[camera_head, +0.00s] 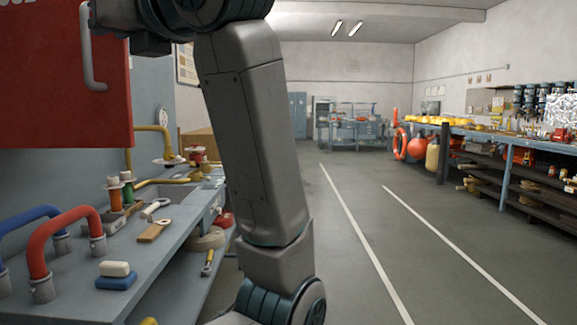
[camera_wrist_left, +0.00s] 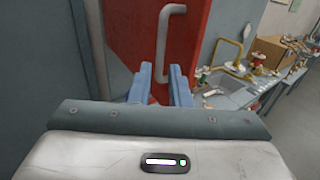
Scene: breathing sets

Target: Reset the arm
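My left arm (camera_head: 250,130) rises through the middle of the head view and bends over to the upper left; its fingertips cannot be made out there. Beyond the fingers is a red door or panel (camera_wrist_left: 130,35) with a grey bar handle (camera_wrist_left: 163,40). The handle (camera_head: 88,50) also shows on the red panel (camera_head: 45,90) in the head view. My right gripper is not in view.
A grey workbench (camera_head: 100,275) at left holds red and blue curved hoses (camera_head: 65,222), a white-and-blue block (camera_head: 115,274) and small fittings. A long shelf bench (camera_head: 500,150) lines the right wall. The floor (camera_head: 360,230) between is clear.

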